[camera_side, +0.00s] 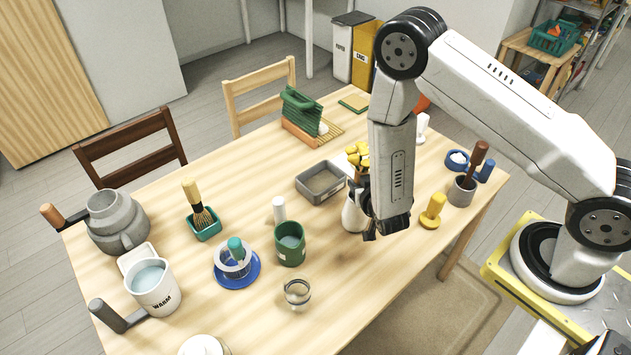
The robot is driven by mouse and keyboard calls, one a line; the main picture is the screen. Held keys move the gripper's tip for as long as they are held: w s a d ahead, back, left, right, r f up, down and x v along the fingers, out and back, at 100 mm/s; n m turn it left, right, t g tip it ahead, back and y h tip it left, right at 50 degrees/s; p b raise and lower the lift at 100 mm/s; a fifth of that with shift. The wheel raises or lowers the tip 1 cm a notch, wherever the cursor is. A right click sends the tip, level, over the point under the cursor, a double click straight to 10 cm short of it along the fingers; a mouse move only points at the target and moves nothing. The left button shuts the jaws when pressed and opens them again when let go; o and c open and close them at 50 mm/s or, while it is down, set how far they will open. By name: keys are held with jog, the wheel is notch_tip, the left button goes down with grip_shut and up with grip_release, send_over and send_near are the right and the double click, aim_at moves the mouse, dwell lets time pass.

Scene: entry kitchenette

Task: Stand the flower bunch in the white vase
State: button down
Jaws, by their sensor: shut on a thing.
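The flower bunch (357,154) has yellow heads and stands roughly upright just left of my forearm. The white vase (352,216) is on the table directly below the heads, partly covered by my gripper. My gripper (362,190) is at the vase's upper part and is shut on the flower bunch below its heads. The dark gripper parts hide the stems and most of the vase mouth. I cannot tell how far the stems reach into the vase.
A grey tray (322,183) lies close on the left, with a green cup (290,244) and white-topped item (279,209) nearby. A yellow knobbed object (433,211) and a grey pot (462,190) stand right.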

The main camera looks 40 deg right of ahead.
jog(key=shift+f, duration=0.1)
jog(key=shift+c, duration=1.5)
grip_release()
jog(key=shift+r, duration=0.2)
jog(key=v, duration=1.2)
jog(key=shift+f, duration=0.1)
